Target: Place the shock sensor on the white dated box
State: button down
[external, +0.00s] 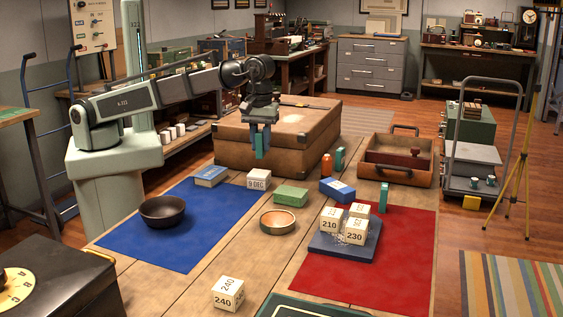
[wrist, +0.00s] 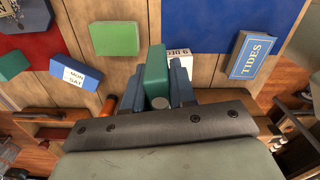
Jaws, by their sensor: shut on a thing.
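My gripper (external: 262,152) is shut on a teal upright block, seemingly the shock sensor (wrist: 156,72), which has a round silver spot at its near end. It holds the block in the air in front of the brown suitcase, above the back of the table. The white dated box (external: 259,180) reads 9 DEC and stands on the table below the gripper, by the back edge of the blue mat. In the wrist view the dated box (wrist: 180,55) is partly hidden behind the block and a finger. The block and box appear apart.
A blue book (external: 211,176) lies left of the dated box, a green box (external: 291,196) to its right. A blue box (external: 337,189), orange bottle (external: 327,166) and other teal blocks (external: 384,197) stand farther right. The suitcase (external: 290,137) rises behind. Bowls stand in front.

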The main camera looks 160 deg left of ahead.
jog(key=s+a+r+n, duration=0.1)
jog(key=s+a+r, duration=0.15)
jog(key=s, duration=0.35)
jog(key=n, duration=0.1)
send_over(259, 173)
jog(key=shift+s+f, duration=0.15)
jog(key=shift+f, duration=5.15)
jog(key=shift+f+n, duration=0.15)
jog(key=shift+n, duration=0.15)
jog(key=c, duration=0.9)
grip_release()
notch_tip(259, 173, up, 12)
jog(key=shift+r, duration=0.15)
